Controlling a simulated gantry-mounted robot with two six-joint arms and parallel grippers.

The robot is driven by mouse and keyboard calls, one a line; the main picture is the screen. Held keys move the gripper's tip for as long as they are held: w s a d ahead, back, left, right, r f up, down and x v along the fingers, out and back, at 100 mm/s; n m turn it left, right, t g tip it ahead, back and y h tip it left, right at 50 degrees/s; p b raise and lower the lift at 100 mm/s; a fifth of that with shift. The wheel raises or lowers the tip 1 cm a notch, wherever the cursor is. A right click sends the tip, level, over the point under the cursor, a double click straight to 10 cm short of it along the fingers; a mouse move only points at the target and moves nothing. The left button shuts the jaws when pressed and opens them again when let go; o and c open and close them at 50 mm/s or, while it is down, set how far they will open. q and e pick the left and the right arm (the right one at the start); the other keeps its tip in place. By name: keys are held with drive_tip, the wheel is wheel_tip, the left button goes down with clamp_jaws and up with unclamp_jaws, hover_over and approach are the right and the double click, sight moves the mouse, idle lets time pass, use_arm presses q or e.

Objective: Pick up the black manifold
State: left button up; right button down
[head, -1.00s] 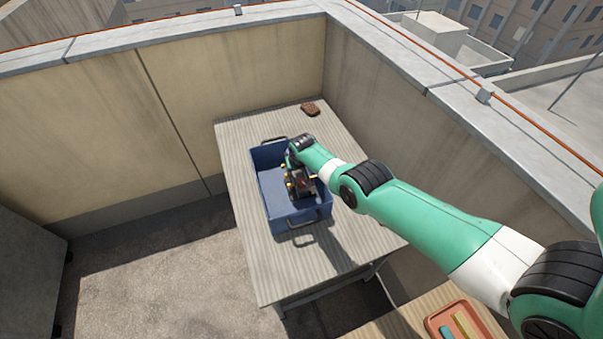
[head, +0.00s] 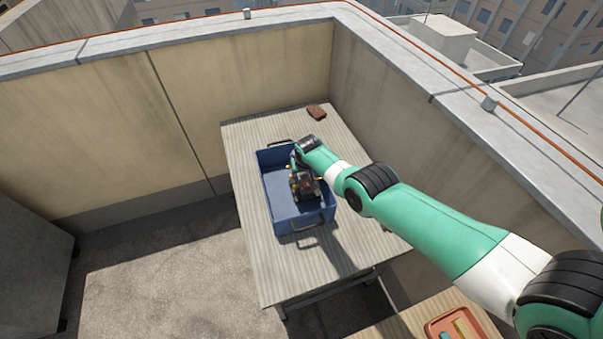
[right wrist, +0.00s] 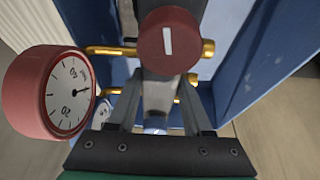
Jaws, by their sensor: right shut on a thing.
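The black manifold (head: 302,187) is at the right side of the blue tray (head: 283,187) in the head view, partly hidden by my right arm. In the right wrist view the manifold (right wrist: 158,95) has a dark body, a dark red knob with a white line, brass fittings and a red-rimmed white gauge on the left. My right gripper (right wrist: 160,112) is shut on the manifold's body, one finger on each side. I cannot tell whether the manifold touches the tray floor. My left gripper is not in view.
The tray has upright walls and dark handles, and stands on a ribbed grey table (head: 250,262). A brown lump (head: 317,112) lies at the table's far end. Parapet walls (head: 385,130) close off the back and right. An orange tray (head: 458,327) sits at the bottom right.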

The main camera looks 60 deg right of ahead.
wheel_tip(320, 180, up, 17)
drive_tip(key=p, duration=1.6)
